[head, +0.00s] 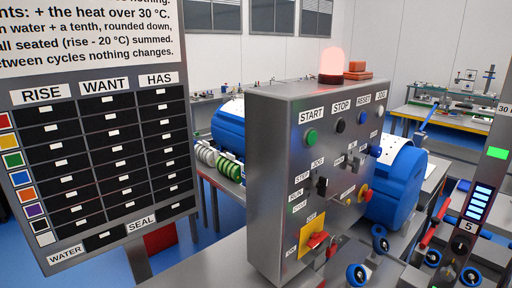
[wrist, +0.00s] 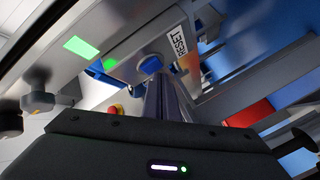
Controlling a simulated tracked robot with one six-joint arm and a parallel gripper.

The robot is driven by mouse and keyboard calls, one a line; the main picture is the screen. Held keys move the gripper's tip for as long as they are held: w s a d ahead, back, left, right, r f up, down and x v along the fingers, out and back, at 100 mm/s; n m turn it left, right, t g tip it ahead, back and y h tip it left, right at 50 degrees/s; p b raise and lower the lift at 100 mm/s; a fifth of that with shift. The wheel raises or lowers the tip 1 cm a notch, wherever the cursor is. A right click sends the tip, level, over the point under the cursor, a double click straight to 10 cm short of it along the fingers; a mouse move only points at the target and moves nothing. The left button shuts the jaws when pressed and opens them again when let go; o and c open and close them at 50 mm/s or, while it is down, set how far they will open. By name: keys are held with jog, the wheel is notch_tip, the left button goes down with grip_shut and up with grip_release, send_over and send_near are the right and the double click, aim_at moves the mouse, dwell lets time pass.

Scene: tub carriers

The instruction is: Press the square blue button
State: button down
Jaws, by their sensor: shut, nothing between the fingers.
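The grey control box (head: 270,150) shows in the head view with labelled controls on its face. A blue button (head: 362,118) sits under the RESET label, and another blue control (head: 375,151) is lower right of it; neither shape is clear at this size. The wrist view shows a blue button (wrist: 151,65) beside a RESET label. My gripper (wrist: 160,82) is shut and empty, its grey fingers reaching up just below that button. I cannot tell whether they touch. I cannot make out my gripper in the head view.
A green button (head: 310,137), a black button (head: 340,125) and a red-and-yellow stop knob (head: 364,193) share the box face. A red lamp (head: 332,64) glows on top. A board (head: 95,140) stands left. Blue handwheels (head: 380,244) are in front at right.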

jog(key=s+a, duration=0.3)
jog(key=a, duration=0.1)
jog(key=shift+s+a, duration=0.35)
jog(key=shift+a, duration=0.05)
dwell(0.5)
dwell(0.5)
